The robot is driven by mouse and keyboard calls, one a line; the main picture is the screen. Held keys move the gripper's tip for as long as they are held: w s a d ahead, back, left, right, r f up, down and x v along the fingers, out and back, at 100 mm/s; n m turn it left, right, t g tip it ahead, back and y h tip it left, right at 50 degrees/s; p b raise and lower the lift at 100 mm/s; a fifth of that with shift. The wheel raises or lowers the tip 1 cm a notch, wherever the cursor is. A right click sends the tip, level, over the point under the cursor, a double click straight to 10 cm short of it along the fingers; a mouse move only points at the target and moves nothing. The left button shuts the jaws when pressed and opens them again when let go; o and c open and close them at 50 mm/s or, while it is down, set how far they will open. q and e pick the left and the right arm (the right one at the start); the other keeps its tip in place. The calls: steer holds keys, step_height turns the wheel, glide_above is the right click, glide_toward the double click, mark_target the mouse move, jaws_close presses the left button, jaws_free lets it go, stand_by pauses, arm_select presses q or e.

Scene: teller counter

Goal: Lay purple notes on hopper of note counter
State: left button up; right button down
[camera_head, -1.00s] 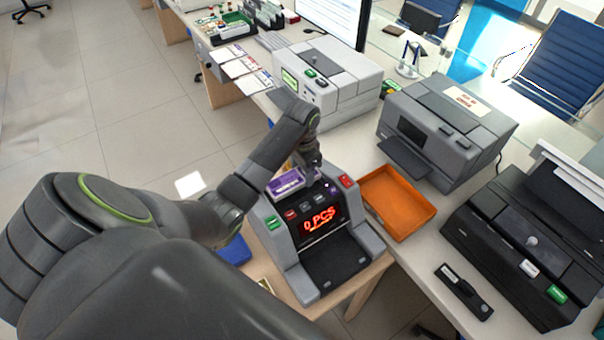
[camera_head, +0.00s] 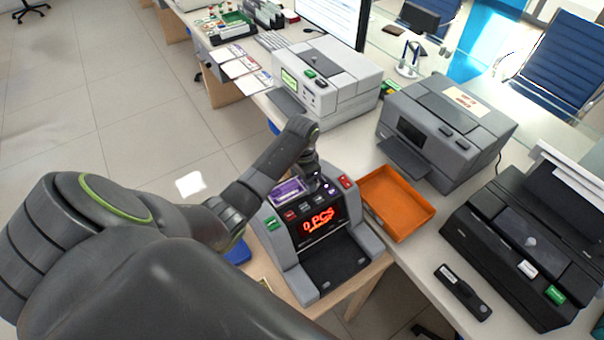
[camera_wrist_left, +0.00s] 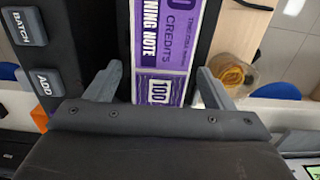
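The purple notes (camera_head: 288,191) lie flat on the hopper at the top of the note counter (camera_head: 352,262), whose display reads 0 PCS. In the left wrist view the notes (camera_wrist_left: 165,45) run between the two fingers of my left gripper (camera_wrist_left: 160,78). The fingers are spread, with a gap on each side of the notes. In the head view my left gripper (camera_head: 312,180) is just above and behind the hopper, and its fingertips are hard to make out. My right gripper is not in view.
An empty orange tray (camera_head: 425,214) sits right of the counter, with a grey machine (camera_head: 425,152) behind it. A white machine (camera_head: 345,75) stands farther back. A blue object (camera_head: 237,252) lies left of the counter. A container of yellow bands (camera_wrist_left: 235,76) shows in the wrist view.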

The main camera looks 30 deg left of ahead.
mark_target(302, 183)
arm_select(q)
steer(key=shift+r, duration=0.65)
step_height(302, 183, up, 7)
steer(key=shift+r+b, duration=0.1)
steer(key=shift+b, duration=0.55)
steer(key=shift+r+p, duration=1.3)
steer(key=shift+r, duration=0.65)
steer(key=shift+f, duration=0.1)
